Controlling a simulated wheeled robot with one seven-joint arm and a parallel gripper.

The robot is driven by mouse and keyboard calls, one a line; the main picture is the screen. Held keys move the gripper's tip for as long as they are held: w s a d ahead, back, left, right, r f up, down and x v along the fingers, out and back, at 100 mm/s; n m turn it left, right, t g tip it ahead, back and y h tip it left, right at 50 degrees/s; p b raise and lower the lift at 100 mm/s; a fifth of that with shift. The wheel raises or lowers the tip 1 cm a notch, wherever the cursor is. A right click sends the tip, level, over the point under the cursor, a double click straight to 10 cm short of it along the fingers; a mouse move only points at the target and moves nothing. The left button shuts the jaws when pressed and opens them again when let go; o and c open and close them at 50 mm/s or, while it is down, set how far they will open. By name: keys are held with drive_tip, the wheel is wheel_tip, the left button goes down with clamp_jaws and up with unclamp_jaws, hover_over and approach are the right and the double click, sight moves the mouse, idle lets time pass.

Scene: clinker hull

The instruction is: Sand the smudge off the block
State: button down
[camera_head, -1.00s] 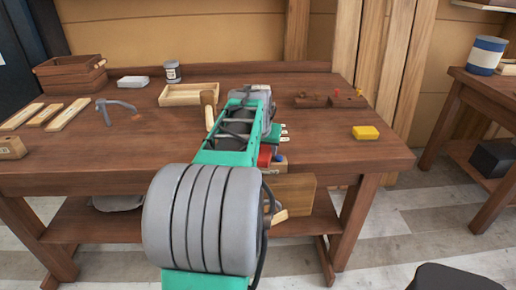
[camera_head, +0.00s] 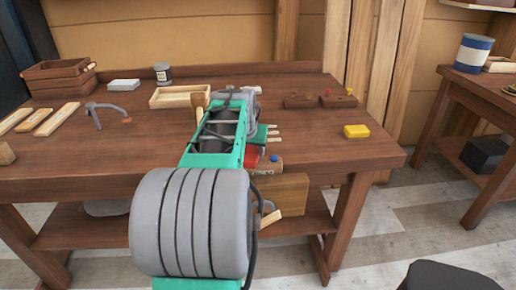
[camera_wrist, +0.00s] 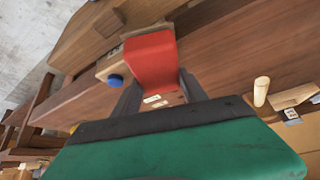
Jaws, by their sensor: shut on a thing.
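My gripper (camera_wrist: 158,84) is shut on a red block-shaped piece (camera_wrist: 150,52) in the wrist view. The red piece also shows in the head view (camera_head: 251,157), just past the end of my arm at the bench's front edge. A pale wooden block (camera_head: 267,167) with a blue knob beside it (camera_head: 274,158) is next to the red piece. In the wrist view the pale block (camera_wrist: 110,66) lies partly behind the red piece; I cannot tell whether they touch. No smudge can be made out. My arm hides my fingers in the head view.
The workbench (camera_head: 330,150) carries a yellow block (camera_head: 356,131) at right, a pale tray (camera_head: 180,96), a grey clamp-like tool (camera_head: 98,112), wooden strips (camera_head: 56,119) and a crate (camera_head: 60,76). A wooden panel (camera_head: 282,194) hangs at the front edge. The bench's right front is mostly clear.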

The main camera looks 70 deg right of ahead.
drive_tip(key=shift+w+a, duration=0.35)
drive_tip(key=shift+w, duration=0.35)
drive_tip(key=shift+w+a, duration=0.3)
drive_tip(key=shift+w, duration=0.4)
drive_tip(key=shift+r, duration=0.1)
drive_tip(key=shift+r, duration=0.15)
drive_tip(key=shift+s+r+p, duration=0.1)
drive_tip(key=shift+r+p, duration=1.95)
drive_tip(key=shift+r, duration=0.9)
drive_tip(key=shift+d, duration=0.1)
drive_tip(key=shift+r+p, duration=1)
drive_tip(key=shift+r, duration=0.5)
